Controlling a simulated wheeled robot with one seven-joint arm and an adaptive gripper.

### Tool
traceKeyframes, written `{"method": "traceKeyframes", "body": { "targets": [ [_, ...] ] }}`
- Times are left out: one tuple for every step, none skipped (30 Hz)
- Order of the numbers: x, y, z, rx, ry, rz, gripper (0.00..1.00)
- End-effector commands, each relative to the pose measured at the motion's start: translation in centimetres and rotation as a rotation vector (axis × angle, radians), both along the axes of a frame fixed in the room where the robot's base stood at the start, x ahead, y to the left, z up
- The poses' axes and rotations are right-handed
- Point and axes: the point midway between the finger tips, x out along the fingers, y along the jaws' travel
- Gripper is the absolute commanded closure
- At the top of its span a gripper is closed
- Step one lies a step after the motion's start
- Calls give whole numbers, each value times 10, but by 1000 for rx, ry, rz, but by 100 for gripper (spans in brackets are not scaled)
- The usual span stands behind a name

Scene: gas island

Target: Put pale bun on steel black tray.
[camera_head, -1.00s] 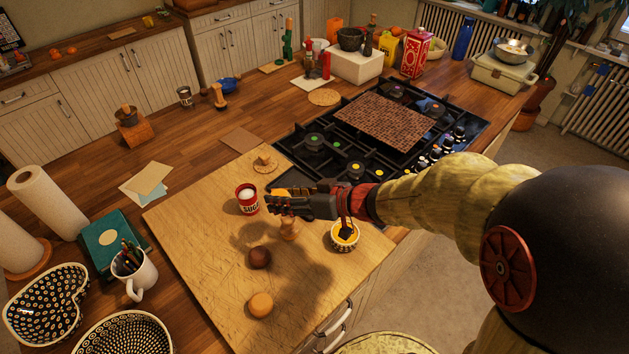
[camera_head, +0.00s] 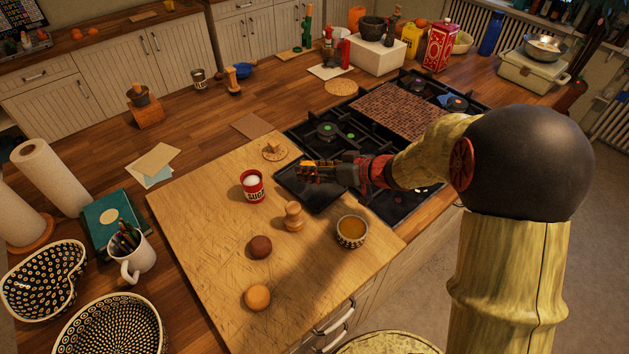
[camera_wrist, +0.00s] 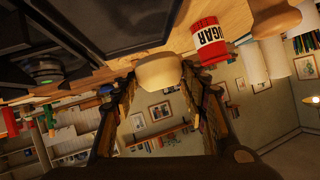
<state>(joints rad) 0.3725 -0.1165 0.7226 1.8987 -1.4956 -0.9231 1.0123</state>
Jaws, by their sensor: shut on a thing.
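The pale bun (camera_wrist: 160,70) is pinched between the fingertips of my gripper (camera_wrist: 157,84) in the wrist view. In the head view my gripper (camera_head: 302,169) hides most of the bun. It is held above the steel black tray (camera_head: 308,195), a dark flat rectangle between the cutting board and the burners. The tray's dark surface and pale rim edge also show at the top of the wrist view (camera_wrist: 115,22). The bare part of the tray that I see looks empty. The gap between bun and tray cannot be judged exactly.
A sugar tin (camera_head: 252,187), a wooden knob-shaped piece (camera_head: 293,216), a small bowl (camera_head: 351,231), a dark brown bun (camera_head: 260,247) and an orange-tan bun (camera_head: 257,297) stand on the cutting board (camera_head: 205,265). The stove burners (camera_head: 335,131) lie just behind the tray.

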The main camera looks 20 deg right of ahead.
Motion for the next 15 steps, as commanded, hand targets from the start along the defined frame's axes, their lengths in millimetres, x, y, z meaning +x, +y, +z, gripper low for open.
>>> {"method": "traceKeyframes", "body": {
  "targets": [
    [6,-3,-9,-1,-1,-1,82],
    [8,-5,-12,-1,-1,-1,82],
    [11,-6,-15,-1,-1,-1,82],
    [12,-7,-17,-1,-3,0,82],
    [13,-8,-18,-1,-3,0,82],
    [14,-9,-19,-1,-3,0,82],
    [15,-9,-20,-1,-2,0,82],
    [16,-9,-21,-1,-2,0,82],
    [17,-10,-23,-1,-2,0,82],
    [19,-11,-25,-1,-2,0,82],
    [20,-12,-28,-1,-2,0,82],
    [23,-14,-32,-1,-1,-1,82],
    [23,-13,-37,0,-1,0,82],
    [22,-13,-43,-1,-2,1,82],
    [22,-13,-50,-1,-2,1,82]
  ]
}}
